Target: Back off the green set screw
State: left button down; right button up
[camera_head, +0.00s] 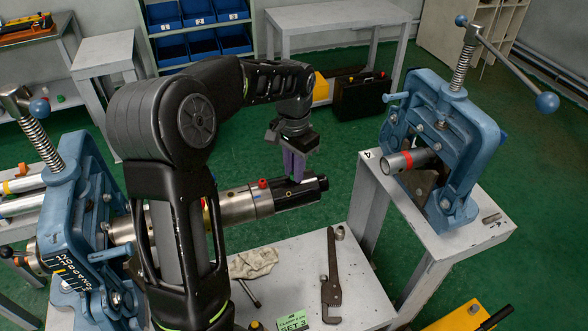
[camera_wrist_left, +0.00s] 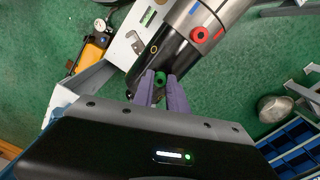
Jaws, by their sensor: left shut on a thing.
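The green set screw (camera_wrist_left: 159,80) shows in the left wrist view between the purple fingers of my left gripper (camera_wrist_left: 160,84), at the black end piece (camera_wrist_left: 173,58) of a silver pipe assembly. In the head view, my left gripper (camera_head: 296,177) points down onto the top of that black end piece (camera_head: 305,194), and its fingers hide the green screw. The gripper is shut on the screw. The silver pipe assembly (camera_head: 238,206) lies level, its left part held at the left blue vise (camera_head: 72,205). A red screw (camera_wrist_left: 200,35) sits farther along it. My right gripper is in neither view.
A pipe wrench (camera_head: 331,280), a cloth (camera_head: 254,263) and a green tag (camera_head: 256,326) lie on the bench (camera_head: 365,285). A second blue vise (camera_head: 440,130) holds a short red-banded pipe (camera_head: 410,160) at right. Green floor lies between the benches.

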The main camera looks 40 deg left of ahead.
pick_arm(q)
jog(key=n, duration=0.5)
jog(key=shift+f+n, duration=0.1)
jog(key=shift+n, duration=0.2)
jog(key=n, duration=1)
jog(key=shift+s+d+n, duration=0.1)
jog(key=shift+n, duration=0.3)
jog(key=n, duration=0.4)
jog(key=shift+f+n+p, duration=0.1)
jog(key=shift+n+p, duration=0.2)
jog(key=shift+p, duration=0.05)
jog(key=c, duration=1.3)
grip_release()
jog(key=shift+r, duration=0.2)
